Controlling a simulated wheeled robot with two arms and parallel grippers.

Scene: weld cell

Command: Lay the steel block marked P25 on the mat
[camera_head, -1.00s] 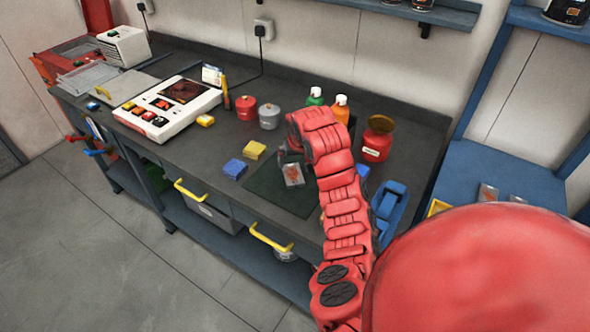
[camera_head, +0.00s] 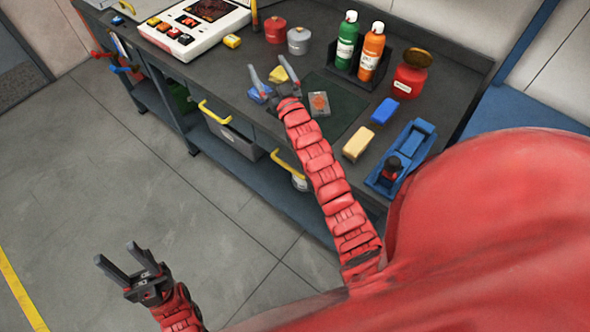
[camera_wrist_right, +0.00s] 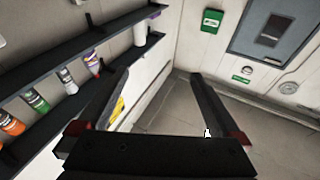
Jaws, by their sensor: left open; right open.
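A grey steel block (camera_head: 319,104) with a red-orange mark lies flat on the dark green mat (camera_head: 347,103) on the bench. The mark is too small to read as P25. My right gripper (camera_head: 268,72) is open and empty, left of the block and apart from it, over the blue and yellow blocks. Its two open fingers also show in the right wrist view (camera_wrist_right: 160,82), with nothing between them. My left gripper (camera_head: 116,253) is open and empty, low at the left over the floor, away from the bench. My right arm hides part of the bench's front edge.
Blue (camera_head: 257,94) and yellow (camera_head: 283,75) blocks sit left of the mat. Green (camera_head: 347,42) and orange (camera_head: 371,55) bottles stand behind it. A red jar (camera_head: 409,79), a blue block (camera_head: 384,111), a pale yellow block (camera_head: 357,144) and a blue tray (camera_head: 424,143) are to its right.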

